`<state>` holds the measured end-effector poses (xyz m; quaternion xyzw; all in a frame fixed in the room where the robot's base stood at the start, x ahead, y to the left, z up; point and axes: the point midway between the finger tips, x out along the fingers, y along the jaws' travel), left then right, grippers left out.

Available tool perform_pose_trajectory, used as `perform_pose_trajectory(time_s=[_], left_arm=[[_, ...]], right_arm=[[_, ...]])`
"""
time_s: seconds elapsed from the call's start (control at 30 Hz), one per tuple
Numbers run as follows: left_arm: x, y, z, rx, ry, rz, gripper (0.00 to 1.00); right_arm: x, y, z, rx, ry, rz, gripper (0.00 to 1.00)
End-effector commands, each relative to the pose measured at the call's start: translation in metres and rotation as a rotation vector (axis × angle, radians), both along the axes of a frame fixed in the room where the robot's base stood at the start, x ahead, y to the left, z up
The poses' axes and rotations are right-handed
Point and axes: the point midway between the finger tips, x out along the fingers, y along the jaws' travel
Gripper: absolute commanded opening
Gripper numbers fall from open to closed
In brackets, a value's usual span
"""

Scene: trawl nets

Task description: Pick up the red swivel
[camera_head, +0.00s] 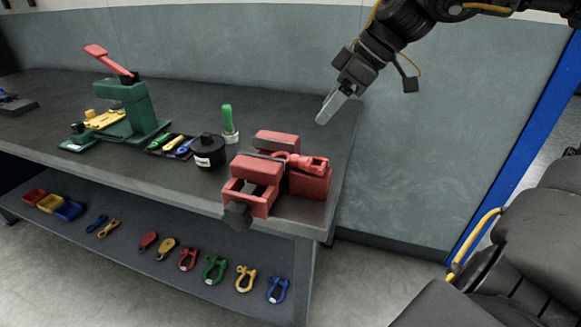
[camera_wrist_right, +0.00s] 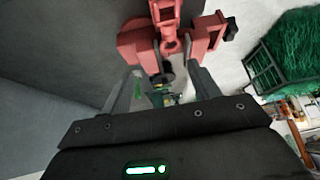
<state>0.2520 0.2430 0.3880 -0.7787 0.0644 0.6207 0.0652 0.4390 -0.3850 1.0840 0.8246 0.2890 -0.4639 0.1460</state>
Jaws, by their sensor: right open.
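The red swivel (camera_head: 300,162) sits at the top of the red vise (camera_head: 262,170) near the right end of the workbench. In the right wrist view the swivel (camera_wrist_right: 167,16) shows at the top, between the red vise parts (camera_wrist_right: 205,35); its upper end is cut off by the frame edge. Whether the jaws clamp it I cannot tell. My right gripper (camera_head: 335,106) is open and empty, above and behind the vise, apart from the swivel. Its two fingers (camera_wrist_right: 157,95) show in the wrist view, pointing towards the vise. My left gripper is not in view.
The lower shelf (camera_head: 200,235) holds bins and several coloured shackles. A grey wall stands behind.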

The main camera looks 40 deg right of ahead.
Motion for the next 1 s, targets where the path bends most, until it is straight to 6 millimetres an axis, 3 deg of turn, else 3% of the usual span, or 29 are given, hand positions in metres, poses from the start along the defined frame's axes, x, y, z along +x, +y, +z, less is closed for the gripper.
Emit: perform_pose_trajectory(time_s=[0.1,0.3,0.43,0.7,1.0], left_arm=[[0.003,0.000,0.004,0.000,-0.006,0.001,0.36],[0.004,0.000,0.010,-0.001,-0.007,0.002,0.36],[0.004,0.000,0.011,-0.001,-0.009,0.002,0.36],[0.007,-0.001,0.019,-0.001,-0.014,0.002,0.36],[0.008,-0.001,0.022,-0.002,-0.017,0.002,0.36]], right_arm=[[-0.024,0.014,-0.007,-0.082,0.079,-0.029,0.61],[-0.037,0.018,-0.009,-0.123,0.119,-0.054,0.61],[-0.035,0.020,-0.016,-0.121,0.122,-0.053,0.61],[-0.021,0.029,-0.053,-0.121,0.121,-0.051,0.61],[-0.016,0.032,-0.063,-0.120,0.118,-0.050,0.61]])
